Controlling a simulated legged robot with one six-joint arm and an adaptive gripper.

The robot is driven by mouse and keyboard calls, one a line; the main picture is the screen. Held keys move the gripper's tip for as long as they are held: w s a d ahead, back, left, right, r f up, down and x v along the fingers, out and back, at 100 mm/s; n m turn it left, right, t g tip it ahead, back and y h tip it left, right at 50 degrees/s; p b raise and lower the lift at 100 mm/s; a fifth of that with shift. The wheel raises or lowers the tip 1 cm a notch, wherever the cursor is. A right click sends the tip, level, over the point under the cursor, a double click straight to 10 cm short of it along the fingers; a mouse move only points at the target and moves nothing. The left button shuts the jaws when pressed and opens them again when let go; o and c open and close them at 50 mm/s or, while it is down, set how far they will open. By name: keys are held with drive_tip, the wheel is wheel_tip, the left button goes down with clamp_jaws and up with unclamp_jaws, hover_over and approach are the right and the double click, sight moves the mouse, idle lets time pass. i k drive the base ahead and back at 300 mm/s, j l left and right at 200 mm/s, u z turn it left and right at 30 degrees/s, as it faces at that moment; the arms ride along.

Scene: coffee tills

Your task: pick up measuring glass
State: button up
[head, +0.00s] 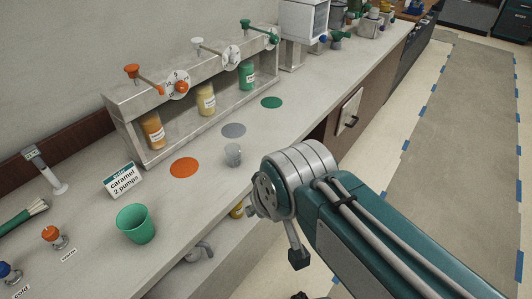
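A small clear measuring glass (233,154) stands upright on the pale counter (290,128), just below and touching or close to a grey round spot (233,130). My arm reaches in from the lower right, its silvery joint a short way right of the glass. A grey link with a black tip hangs below this joint, past the counter's front edge. I cannot make out both fingers of my gripper, so its opening is unclear. Nothing holds the glass.
A green cup (136,223) and a caramel card (123,180) stand to the left. An orange spot (184,168) and green spot (271,102) lie on the counter. Behind is a syrup rack (190,88) with knobs and bottles. A tap (200,250) sits below the front edge.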

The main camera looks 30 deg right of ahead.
sight(233, 151)
drive_tip(key=l+z, duration=0.15)
drive_tip(key=i+l+u, duration=0.1)
drive_tip(key=u, duration=0.25)
drive_tip(key=i+l+u, duration=0.15)
drive_tip(key=u, duration=0.25)
drive_tip(key=i+l+u, duration=0.1)
drive_tip(key=u, duration=0.25)
